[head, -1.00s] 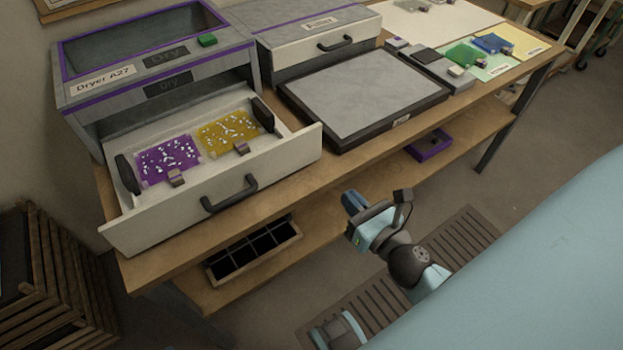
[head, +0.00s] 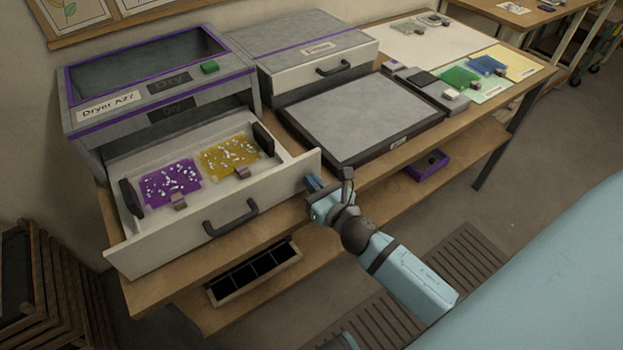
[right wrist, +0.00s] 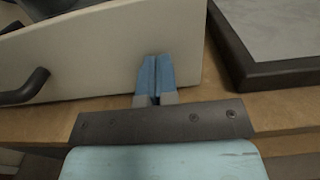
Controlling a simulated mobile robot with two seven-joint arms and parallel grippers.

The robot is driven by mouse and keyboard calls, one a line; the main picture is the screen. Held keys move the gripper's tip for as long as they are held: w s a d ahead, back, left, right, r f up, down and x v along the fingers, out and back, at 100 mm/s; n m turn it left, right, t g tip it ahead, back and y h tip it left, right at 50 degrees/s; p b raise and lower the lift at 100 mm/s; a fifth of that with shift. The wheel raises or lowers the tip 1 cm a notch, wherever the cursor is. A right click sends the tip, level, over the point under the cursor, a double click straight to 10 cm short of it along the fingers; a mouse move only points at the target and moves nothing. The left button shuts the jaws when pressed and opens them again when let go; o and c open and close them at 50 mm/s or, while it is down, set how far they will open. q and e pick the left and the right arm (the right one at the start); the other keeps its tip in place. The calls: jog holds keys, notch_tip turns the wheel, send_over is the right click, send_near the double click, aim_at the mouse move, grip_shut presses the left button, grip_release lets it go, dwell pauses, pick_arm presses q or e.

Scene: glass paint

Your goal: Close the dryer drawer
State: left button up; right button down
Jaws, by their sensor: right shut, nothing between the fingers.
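The dryer (head: 160,85) is a grey box with purple trim at the left of the bench. Its white drawer (head: 170,248) is pulled out, with a black handle (head: 231,218) on the front. Inside lie a purple speckled glass piece (head: 168,184) and a yellow one (head: 228,157), each with a small grey block. My right gripper (head: 312,186) is shut and empty, near the right end of the drawer front. In the right wrist view its blue fingertips (right wrist: 154,78) overlap the drawer front (right wrist: 100,62); I cannot tell if they touch. My left gripper is not in view.
A second, closed drawer unit (head: 312,62) stands right of the dryer. A dark-framed grey plate (head: 362,115) lies on the wooden bench (head: 180,285) beside the open drawer. Small blocks and coloured sheets (head: 500,85) sit farther right. A lower shelf holds a compartment tray (head: 255,275).

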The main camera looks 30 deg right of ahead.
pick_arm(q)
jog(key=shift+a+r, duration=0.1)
pick_arm(e)
jog(key=shift+w, duration=0.25)
jog(key=shift+w, duration=0.6)
jog(key=w, duration=0.4)
jog(key=w+p, duration=0.1)
jog(key=w, duration=0.4)
jog(key=shift+w+a+r, duration=0.15)
jog(key=shift+w, duration=0.15)
jog(key=b, duration=0.3)
send_near(252, 113)
jog(key=w+a+r, duration=0.2)
jog(key=w+r, duration=0.1)
jog(key=shift+w+a+r, duration=0.1)
jog(key=shift+w+r, duration=0.05)
jog(key=shift+w, duration=0.7)
jog(key=shift+w+r, duration=0.1)
jog(key=shift+r, duration=0.3)
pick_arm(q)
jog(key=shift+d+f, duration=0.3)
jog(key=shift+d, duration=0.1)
